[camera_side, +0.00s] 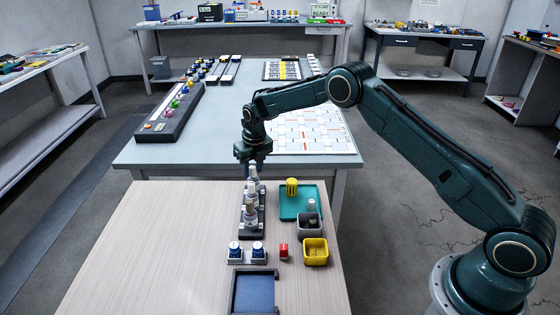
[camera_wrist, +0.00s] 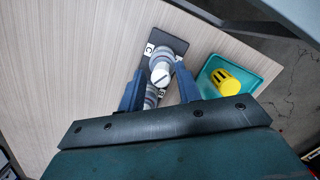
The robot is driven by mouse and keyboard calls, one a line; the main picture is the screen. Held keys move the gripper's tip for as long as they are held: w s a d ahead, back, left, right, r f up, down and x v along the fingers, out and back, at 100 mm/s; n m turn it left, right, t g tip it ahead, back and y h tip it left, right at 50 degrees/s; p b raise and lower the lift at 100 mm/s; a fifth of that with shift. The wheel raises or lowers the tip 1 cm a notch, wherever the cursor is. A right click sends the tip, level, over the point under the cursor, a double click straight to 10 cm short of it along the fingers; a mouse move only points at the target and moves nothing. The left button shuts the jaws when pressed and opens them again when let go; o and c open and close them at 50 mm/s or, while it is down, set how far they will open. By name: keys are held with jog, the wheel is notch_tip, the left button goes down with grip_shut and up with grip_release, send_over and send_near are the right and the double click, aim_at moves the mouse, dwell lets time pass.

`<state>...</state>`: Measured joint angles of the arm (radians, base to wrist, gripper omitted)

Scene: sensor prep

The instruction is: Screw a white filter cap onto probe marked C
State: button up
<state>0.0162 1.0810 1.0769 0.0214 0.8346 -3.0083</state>
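My gripper (camera_side: 253,160) is over the far end of the dark probe rack (camera_side: 261,222) on the wooden table. In the wrist view, its two blue fingers (camera_wrist: 160,67) stand on either side of a grey probe (camera_wrist: 159,54) with a white slotted top (camera_wrist: 160,74). Narrow gaps show between the fingers and this top, so they look open. A label C (camera_wrist: 149,48) lies beside that probe at the rack's end. Another grey probe (camera_wrist: 151,96) stands nearer, partly hidden by the gripper. A small white cylinder (camera_side: 311,204) shows in the grey bin (camera_side: 310,224).
A teal tray (camera_side: 297,211) with a yellow ribbed piece (camera_side: 291,187) lies right of the rack. The table's left side is clear.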

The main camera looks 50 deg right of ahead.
jog(key=shift+w+d, duration=0.1)
jog(key=shift+d, duration=0.05)
dwell(0.6)
jog(key=c, duration=0.5)
jog(key=shift+c, duration=0.2)
jog(key=shift+m, duration=0.4)
jog(key=m, duration=0.3)
jog(key=shift+h, duration=0.3)
jog(key=m, duration=0.4)
jog(key=shift+m+g+h, duration=0.3)
jog(key=m, duration=0.4)
jog(key=shift+g, duration=0.3)
jog(key=m, duration=0.4)
jog(key=shift+m+g, duration=0.3)
